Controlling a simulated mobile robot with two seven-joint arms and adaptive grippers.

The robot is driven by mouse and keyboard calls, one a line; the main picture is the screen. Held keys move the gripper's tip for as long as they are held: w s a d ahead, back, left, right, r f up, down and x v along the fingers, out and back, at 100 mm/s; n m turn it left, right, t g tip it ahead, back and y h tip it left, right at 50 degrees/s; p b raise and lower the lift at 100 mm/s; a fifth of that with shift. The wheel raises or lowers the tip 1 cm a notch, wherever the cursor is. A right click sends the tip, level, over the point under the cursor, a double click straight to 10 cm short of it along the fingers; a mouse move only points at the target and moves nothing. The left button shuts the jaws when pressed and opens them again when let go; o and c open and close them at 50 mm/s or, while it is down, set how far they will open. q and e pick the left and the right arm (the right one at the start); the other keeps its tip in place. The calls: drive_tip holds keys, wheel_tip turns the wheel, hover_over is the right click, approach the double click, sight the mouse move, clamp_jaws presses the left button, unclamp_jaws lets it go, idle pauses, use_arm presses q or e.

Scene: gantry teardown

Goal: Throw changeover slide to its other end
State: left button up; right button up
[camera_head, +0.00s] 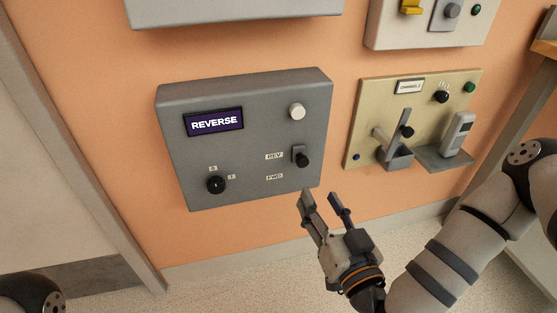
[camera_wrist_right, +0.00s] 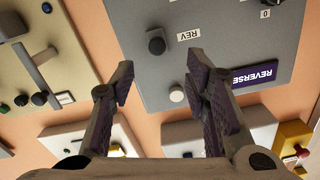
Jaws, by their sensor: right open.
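The changeover slide is a small black knob (camera_head: 303,160) on a short grey plate at the lower right of the grey control panel (camera_head: 255,150). Labels REV (camera_head: 274,156) and FWD (camera_head: 274,177) stand left of it, one above the other. The knob looks closer to the REV row. The panel's display (camera_head: 214,122) reads REVERSE. My right gripper (camera_head: 321,196) is open and empty, just below and in front of the panel's lower right corner, apart from the knob. The right wrist view shows the knob (camera_wrist_right: 156,45) beyond the open fingers. My left gripper is out of view.
The panel also carries a white button (camera_head: 297,111) and a black rotary knob (camera_head: 216,184). At right, a beige panel (camera_head: 365,120) has a protruding lever (camera_head: 400,135) and a shelf with a handheld device (camera_head: 458,133). Open space lies in front of the grey panel.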

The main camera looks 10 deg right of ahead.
sight(304, 163)
use_arm(q)
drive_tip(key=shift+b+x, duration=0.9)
drive_tip(key=shift+b, duration=0.05)
use_arm(e)
drive_tip(key=w, duration=1.2)
drive_tip(key=shift+r, duration=0.25)
